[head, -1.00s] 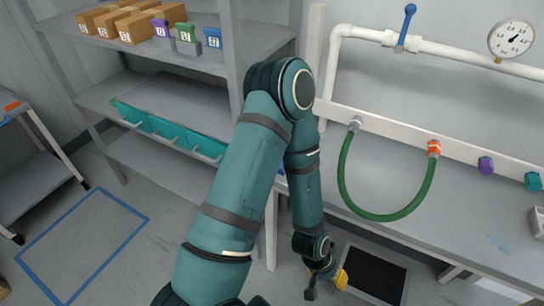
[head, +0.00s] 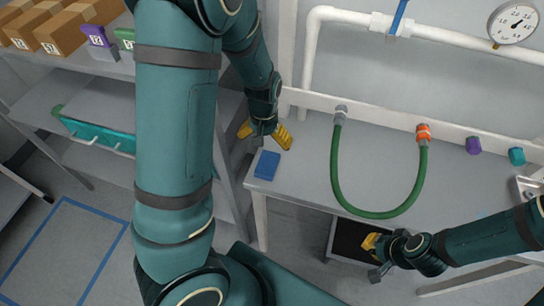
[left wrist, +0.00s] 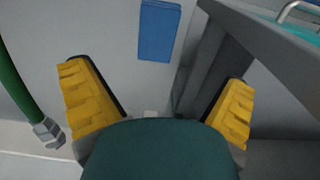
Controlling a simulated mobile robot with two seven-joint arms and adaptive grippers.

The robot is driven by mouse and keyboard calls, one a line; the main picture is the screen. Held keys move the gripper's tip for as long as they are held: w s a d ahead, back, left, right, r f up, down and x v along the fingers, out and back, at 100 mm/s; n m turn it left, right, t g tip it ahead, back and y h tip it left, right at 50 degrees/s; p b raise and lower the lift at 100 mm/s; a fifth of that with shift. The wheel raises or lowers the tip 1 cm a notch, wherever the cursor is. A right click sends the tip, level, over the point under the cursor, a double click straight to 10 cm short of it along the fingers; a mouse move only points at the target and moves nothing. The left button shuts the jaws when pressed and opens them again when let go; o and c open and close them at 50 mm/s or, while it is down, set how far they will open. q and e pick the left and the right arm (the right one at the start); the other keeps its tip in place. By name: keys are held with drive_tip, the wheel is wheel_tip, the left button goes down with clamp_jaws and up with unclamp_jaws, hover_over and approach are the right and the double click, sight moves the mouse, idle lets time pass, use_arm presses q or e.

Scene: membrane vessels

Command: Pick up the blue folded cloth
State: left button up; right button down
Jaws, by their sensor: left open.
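The blue folded cloth (head: 267,165) lies flat near the left front corner of the grey worktop. In the left wrist view the cloth (left wrist: 159,30) is at the top, between and beyond the fingers. My left gripper (head: 264,135) is open and empty, just behind the cloth in the head view and apart from it. Its two yellow fingers show wide apart in the left wrist view (left wrist: 157,78). My right gripper (head: 374,257) is low at the worktop's front edge, away from the cloth; its finger gap is unclear.
A green hose (head: 375,213) loops over the worktop (head: 300,185) right of the cloth; its end fitting is left in the wrist view. A grey shelf unit (head: 100,170) with boxes (head: 62,35) and a teal rail stands close to the left. The worktop between cloth and hose is clear.

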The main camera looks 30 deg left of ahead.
use_arm(q)
drive_tip(key=b, duration=0.1)
hover_over(266, 166)
drive_tip(key=f, duration=0.6)
drive_tip(key=shift+a+f, duration=0.2)
drive_tip(key=shift+a, duration=0.05)
drive_tip(key=shift+d+f+b, duration=0.15)
drive_tip(key=shift+f+b, duration=0.1)
drive_tip(key=shift+f, duration=1.3)
drive_tip(key=shift+d+f+b, duration=0.1)
drive_tip(key=shift+f+b, duration=0.15)
drive_tip(key=shift+f, duration=1.3)
drive_tip(key=c, duration=1.1)
